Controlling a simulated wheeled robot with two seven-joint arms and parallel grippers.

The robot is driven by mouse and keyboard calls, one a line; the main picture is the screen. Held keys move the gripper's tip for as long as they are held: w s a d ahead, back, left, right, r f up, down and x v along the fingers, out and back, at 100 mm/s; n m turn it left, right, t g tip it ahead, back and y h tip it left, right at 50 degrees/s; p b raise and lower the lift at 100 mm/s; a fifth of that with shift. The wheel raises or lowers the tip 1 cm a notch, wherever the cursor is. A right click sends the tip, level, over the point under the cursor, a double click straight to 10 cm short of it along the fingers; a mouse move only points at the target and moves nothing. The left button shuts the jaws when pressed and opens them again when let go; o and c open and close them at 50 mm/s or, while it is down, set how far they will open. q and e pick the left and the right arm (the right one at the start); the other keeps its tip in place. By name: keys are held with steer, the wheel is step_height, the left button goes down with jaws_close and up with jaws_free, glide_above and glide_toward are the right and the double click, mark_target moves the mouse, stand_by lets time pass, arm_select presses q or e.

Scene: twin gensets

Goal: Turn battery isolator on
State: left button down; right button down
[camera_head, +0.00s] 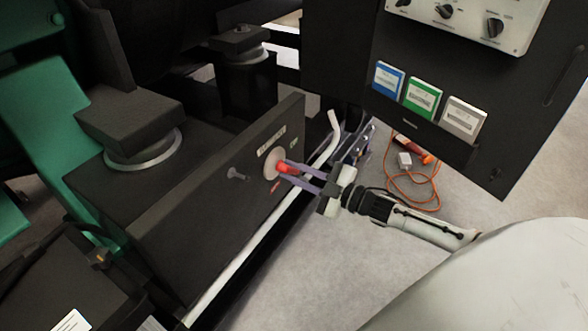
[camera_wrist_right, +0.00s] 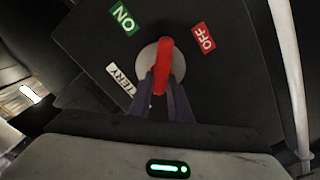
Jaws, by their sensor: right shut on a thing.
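The battery isolator is a red handle (camera_head: 286,168) on a pale round disc, set on a dark upright panel (camera_head: 190,225) in the middle of the head view. My right gripper (camera_head: 297,171) comes in from the right and is shut on the red handle. In the right wrist view the red handle (camera_wrist_right: 165,66) stands upright in the picture, between the fingertips (camera_wrist_right: 166,88) at its lower part. A green ON label (camera_wrist_right: 124,20) is at its upper left and a red OFF label (camera_wrist_right: 203,38) at its upper right. My left gripper is not in view.
A small dark knob (camera_head: 238,174) sits left of the isolator on the panel. A pale bent pipe (camera_head: 331,135) passes close behind my right gripper. A control cabinet (camera_head: 400,130) hangs at the upper right. An orange cable (camera_head: 412,185) lies on the floor.

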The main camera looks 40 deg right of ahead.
steer(key=n, duration=0.4)
steer(key=shift+a+f+n, duration=0.1)
steer(key=shift+f+n, duration=0.05)
steer(key=shift+n, duration=0.15)
steer(key=n+b, duration=0.1)
steer(key=n, duration=0.1)
steer(key=shift+s+f+n, duration=0.1)
steer(key=shift+f+n, duration=0.05)
steer(key=shift+n, duration=0.25)
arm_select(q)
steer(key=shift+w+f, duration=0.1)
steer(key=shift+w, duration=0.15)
arm_select(e)
steer(key=shift+n, duration=0.6)
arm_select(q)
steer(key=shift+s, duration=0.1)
arm_select(e)
steer(key=c, duration=1.6)
jaws_free()
steer(key=shift+c, duration=0.2)
arm_select(q)
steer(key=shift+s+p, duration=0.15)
steer(key=shift+p, duration=0.3)
arm_select(e)
steer(key=v, duration=1)
